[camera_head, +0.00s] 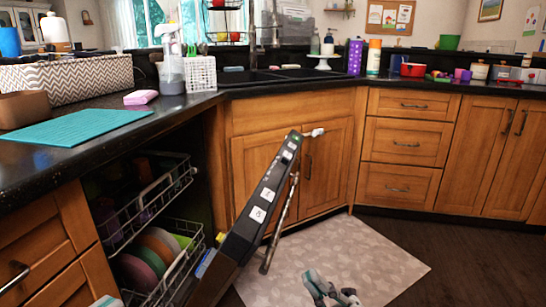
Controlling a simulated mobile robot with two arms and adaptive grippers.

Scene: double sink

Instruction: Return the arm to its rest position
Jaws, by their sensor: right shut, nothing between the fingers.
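My right gripper (331,291) shows at the bottom edge, right of the middle, over the pale floor mat. It is shut with nothing in it. It is apart from the dishwasher door (252,213), which stands partly open and tilted to its left. A small grey and teal part at the bottom left edge (106,301) may be my left gripper. Too little of it shows to tell its fingers. Most of both arms is out of view.
The dishwasher's upper rack (152,205) and lower rack (178,262), with several plates, are pulled out at left. The black counter (120,100) holds a teal mat (76,127), a pink sponge (140,97) and the double sink (270,76). The patterned floor mat (370,245) is clear ahead.

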